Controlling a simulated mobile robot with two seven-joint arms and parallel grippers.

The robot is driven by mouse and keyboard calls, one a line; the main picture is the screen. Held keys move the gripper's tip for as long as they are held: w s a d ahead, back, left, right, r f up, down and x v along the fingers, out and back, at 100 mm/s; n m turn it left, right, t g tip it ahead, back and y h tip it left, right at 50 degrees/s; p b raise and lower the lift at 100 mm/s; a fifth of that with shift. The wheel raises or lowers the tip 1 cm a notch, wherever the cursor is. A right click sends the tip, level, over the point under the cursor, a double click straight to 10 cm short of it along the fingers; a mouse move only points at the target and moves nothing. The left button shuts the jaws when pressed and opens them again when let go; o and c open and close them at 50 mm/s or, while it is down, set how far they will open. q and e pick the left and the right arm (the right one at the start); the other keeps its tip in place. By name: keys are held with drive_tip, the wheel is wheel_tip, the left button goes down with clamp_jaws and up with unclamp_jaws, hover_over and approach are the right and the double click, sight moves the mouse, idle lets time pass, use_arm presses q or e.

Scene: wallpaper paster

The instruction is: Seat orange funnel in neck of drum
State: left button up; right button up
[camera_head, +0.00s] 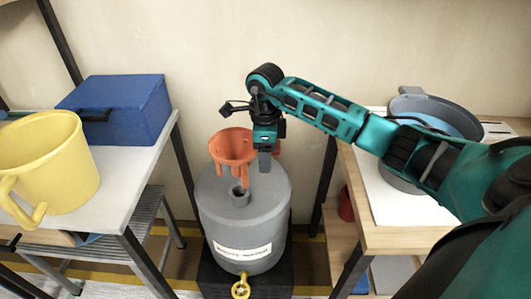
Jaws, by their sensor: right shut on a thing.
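The orange funnel (231,145) is in the middle of the head view, bowl upward, above the top of the grey drum (242,228). My right gripper (265,153) points down at the funnel's right side and is shut on it; an orange part shows on both sides of the fingers. The drum's short round neck (239,197) stands on its lid, just below the funnel's lower end. The funnel's lower parts hang close over the neck; I cannot tell whether any touches it. My left gripper is not in view.
The drum has a white label and a yellow tap (241,287) and stands on a dark base. A left table (120,180) holds a yellow jug (48,160) and a blue box (120,108). A right table (375,235) holds a grey basin (420,103).

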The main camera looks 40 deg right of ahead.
drive_tip(key=shift+f+b, duration=1.95)
drive_tip(key=shift+f, duration=0.9)
drive_tip(key=shift+f+b, duration=0.35)
drive_tip(key=shift+f, duration=0.25)
drive_tip(key=shift+f+b, duration=1.1)
drive_tip(key=shift+f, duration=0.45)
drive_tip(key=o, duration=1.3)
drive_tip(key=shift+o, duration=0.2)
drive_tip(key=shift+r, duration=0.1)
wheel_tip(320, 180, up, 13)
drive_tip(key=p, duration=0.2)
drive_tip(key=shift+p, duration=0.35)
